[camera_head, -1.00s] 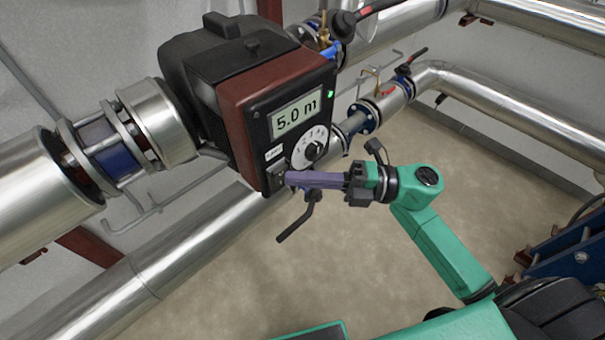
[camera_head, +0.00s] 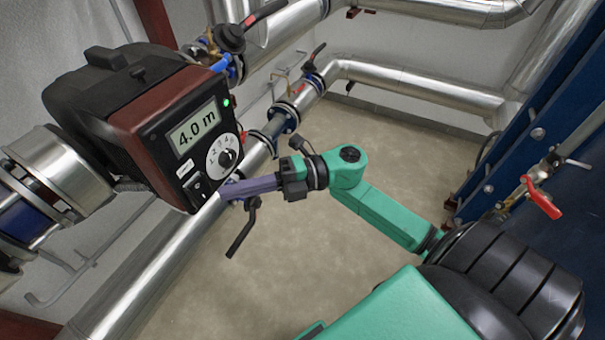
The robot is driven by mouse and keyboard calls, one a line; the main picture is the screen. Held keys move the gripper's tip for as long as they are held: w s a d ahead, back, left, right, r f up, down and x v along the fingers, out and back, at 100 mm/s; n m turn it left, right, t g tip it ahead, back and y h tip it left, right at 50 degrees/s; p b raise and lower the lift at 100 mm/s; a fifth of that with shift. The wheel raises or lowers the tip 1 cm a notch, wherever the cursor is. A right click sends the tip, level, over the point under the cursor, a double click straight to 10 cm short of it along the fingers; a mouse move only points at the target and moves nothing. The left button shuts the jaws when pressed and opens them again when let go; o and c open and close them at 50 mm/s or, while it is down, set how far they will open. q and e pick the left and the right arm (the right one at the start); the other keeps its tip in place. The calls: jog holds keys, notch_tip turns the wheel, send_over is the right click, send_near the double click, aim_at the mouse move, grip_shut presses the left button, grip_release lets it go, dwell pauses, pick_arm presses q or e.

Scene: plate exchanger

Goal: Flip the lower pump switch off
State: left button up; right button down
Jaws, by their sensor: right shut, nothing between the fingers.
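The pump's control box (camera_head: 180,150) has a dark front panel and a red-brown side and sits on the pipe at the left. Its display (camera_head: 195,129) reads 4.0 m, and a small green light (camera_head: 227,102) is lit at its upper right. Any contact is unclear. My left gripper is out of view.
A black-handled valve lever (camera_head: 242,232) hangs just below my right gripper's fingers. Silver pipes (camera_head: 420,87) run behind, with another valve. A blue frame (camera_head: 535,120) and a red valve handle (camera_head: 541,198) stand at the right. The floor between is clear.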

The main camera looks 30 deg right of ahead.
pick_arm(q)
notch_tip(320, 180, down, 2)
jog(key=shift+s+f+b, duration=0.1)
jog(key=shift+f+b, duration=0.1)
jog(key=shift+b, duration=0.85)
pick_arm(e)
jog(key=v, duration=1)
jog(key=shift+r, duration=0.65)
